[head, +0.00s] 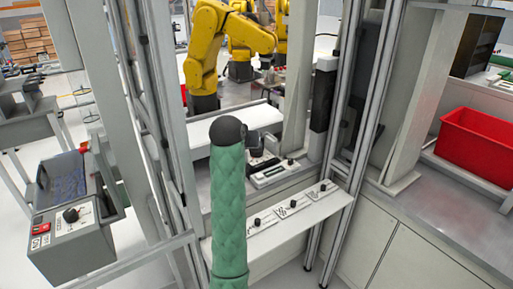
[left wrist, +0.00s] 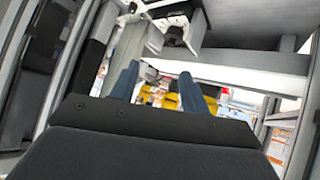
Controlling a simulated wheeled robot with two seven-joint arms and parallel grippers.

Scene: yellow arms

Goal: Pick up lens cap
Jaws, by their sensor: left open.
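I cannot make out a lens cap for certain. Several small black pieces, one of them a black piece (head: 282,205), stand on marked white cards on the white shelf (head: 240,262) in the head view; they are too small to tell apart. My left gripper (left wrist: 158,80) shows in the left wrist view with its two blue-grey fingers apart and nothing between them. In the head view a green padded arm of mine rises in the middle and hides part of the shelf; its gripper is not clear there. My right gripper is not in view.
Metal posts frame the opening behind the shelf. Yellow robot arms (head: 205,55) stand beyond it. A grey control box (head: 72,240) is at left. A red bin (head: 475,148) sits on the right-hand counter (head: 425,215), which has bare room in front.

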